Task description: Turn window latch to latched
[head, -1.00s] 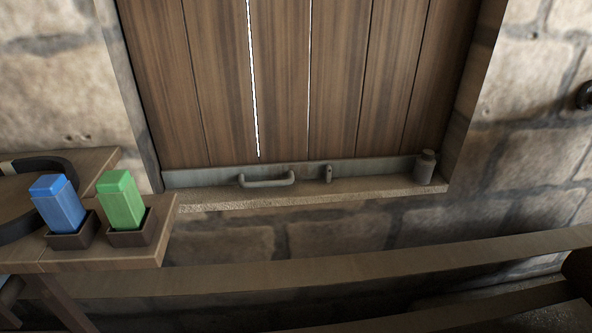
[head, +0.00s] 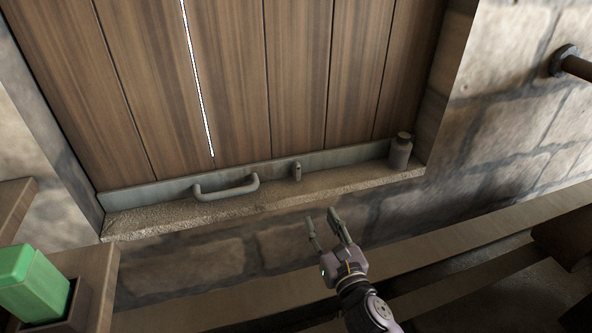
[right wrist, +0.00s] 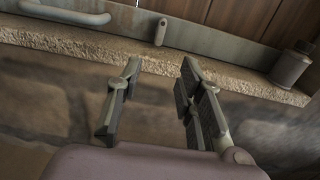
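The window latch (head: 297,171) is a small grey upright tab on the metal rail at the bottom of the wooden shutter (head: 235,90). It also shows in the right wrist view (right wrist: 161,32), beyond my fingers. A grey bar handle (head: 226,190) sits to its left on the same rail. My right gripper (head: 323,215) is open and empty, below and slightly right of the latch, in front of the stone sill and apart from it. It also shows in the right wrist view (right wrist: 160,72) with its fingers spread. My left gripper is not in view.
A small grey bottle (head: 400,153) stands at the right end of the stone sill (head: 160,217). A green block (head: 32,284) stands in a holder at lower left. A wooden beam (head: 440,240) runs below the sill. A dark round bar (head: 574,64) juts from the wall at right.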

